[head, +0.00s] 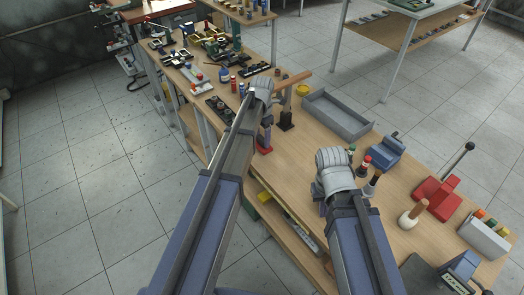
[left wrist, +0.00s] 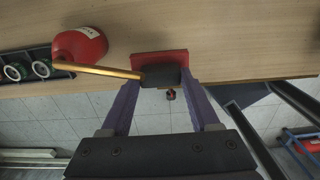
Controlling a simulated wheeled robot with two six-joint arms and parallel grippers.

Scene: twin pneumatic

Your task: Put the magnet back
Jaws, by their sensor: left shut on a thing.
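My left gripper (head: 265,141) is at the near edge of the workbench, pointing down. In the left wrist view its two fingers (left wrist: 163,90) are closed on a dark piece (left wrist: 162,77). A flat red piece (left wrist: 160,58) shows right behind it, and red also shows below the gripper in the head view (head: 264,150). I cannot tell whether the dark and red pieces are one thing, or which is the magnet. A brass rod (left wrist: 100,70) reaches the dark piece from the left. My right gripper (head: 335,160) is above the bench; its fingertips are hidden.
A rounded red container (left wrist: 80,45) stands left of the held piece. On the workbench are a grey tray (head: 338,116), a blue device (head: 385,155), a red lever device (head: 440,195) and small bottles (head: 364,163).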

